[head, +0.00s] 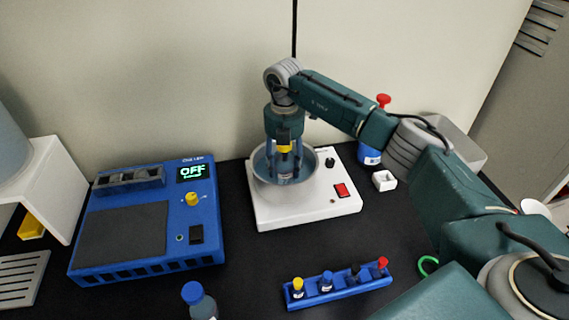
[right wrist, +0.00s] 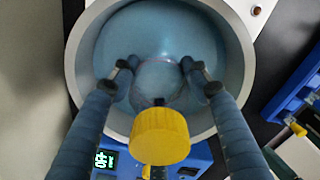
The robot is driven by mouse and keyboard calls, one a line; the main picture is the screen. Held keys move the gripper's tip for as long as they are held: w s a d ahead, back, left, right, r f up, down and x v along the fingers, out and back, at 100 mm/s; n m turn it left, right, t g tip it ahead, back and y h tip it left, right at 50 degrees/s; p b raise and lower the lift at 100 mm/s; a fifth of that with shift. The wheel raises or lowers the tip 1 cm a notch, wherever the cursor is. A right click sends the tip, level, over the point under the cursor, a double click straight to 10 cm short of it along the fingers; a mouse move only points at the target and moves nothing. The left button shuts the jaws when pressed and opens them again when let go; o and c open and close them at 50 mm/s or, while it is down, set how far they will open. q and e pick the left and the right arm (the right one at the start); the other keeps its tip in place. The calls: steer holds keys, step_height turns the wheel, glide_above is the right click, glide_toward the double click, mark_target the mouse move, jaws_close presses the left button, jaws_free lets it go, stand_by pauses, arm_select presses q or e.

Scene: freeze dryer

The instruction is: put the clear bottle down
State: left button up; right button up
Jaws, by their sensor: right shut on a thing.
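My right gripper (head: 284,172) points down into the round metal bowl (head: 257,163) on a white base with a red switch. It is shut on the clear bottle (right wrist: 160,82), which has a yellow cap (right wrist: 160,136). In the right wrist view the fingertips of my right gripper (right wrist: 160,72) sit on either side of the bottle, inside the bowl's rim (right wrist: 77,62). The bowl holds bluish liquid or has a bluish inside. Whether the bottle touches the bowl's bottom is hidden. My left gripper is not in view.
A blue chiller (head: 122,235) reading OFF stands left of the bowl. A blue rack (head: 340,292) with several small capped vials lies in front. A blue-capped bottle (head: 199,302) is at the front edge. A small white box (head: 384,181) and a red-topped blue bottle (head: 369,155) stand right.

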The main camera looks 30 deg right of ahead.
steer(key=o, duration=1.3)
steer(key=shift+f, duration=0.1)
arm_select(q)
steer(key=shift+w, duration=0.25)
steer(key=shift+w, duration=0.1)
arm_select(e)
steer(key=shift+r, duration=0.4)
arm_select(q)
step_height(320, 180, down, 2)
steer(key=b, duration=0.2)
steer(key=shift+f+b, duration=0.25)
steer(key=shift+b, duration=0.05)
arm_select(e)
step_height(320, 180, up, 12)
steer(key=shift+f, duration=0.25)
